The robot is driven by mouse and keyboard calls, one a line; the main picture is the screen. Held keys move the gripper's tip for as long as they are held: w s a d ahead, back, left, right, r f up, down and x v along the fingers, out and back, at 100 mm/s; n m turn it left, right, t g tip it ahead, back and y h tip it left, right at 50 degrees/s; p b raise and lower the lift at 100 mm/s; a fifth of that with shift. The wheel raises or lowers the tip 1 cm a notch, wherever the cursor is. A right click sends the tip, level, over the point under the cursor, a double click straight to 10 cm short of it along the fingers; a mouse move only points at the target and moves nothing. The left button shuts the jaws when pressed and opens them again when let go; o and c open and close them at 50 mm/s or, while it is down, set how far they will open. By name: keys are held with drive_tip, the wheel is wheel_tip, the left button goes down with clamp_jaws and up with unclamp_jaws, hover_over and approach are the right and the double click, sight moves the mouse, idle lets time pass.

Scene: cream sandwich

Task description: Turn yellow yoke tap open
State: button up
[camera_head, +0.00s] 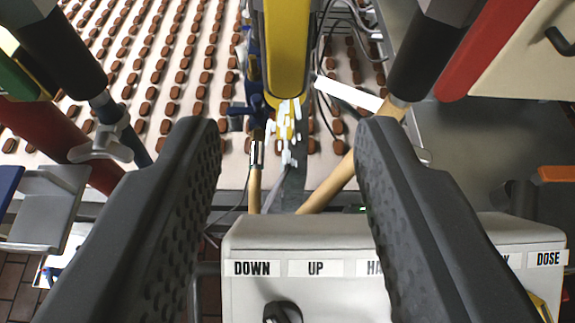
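My gripper (288,130) is open. Its two black, dimpled fingers stand wide apart, with nothing held between them. A yellow rounded body (286,45) comes down from the top middle of the view. At its lower end, a smaller yellow piece (288,118) with pale, jagged white parts shows in the gap between my fingertips, seemingly beyond them. I cannot tell for sure which yellow part is the yoke tap or how it is turned. No contact between the fingers and the yellow parts is visible.
A grey control box (310,240) with labels DOWN, UP and DOSE and a black knob (282,311) lies below, partly hidden by my fingers. Tan hoses (330,185) run behind it. A conveyor (150,60) with rows of brown biscuits fills the back. Red and black cylinders flank both sides.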

drive_tip(key=v, duration=0.7)
drive_tip(key=shift+s+b, duration=0.2)
drive_tip(key=shift+b, duration=0.25)
drive_tip(key=shift+r, duration=0.1)
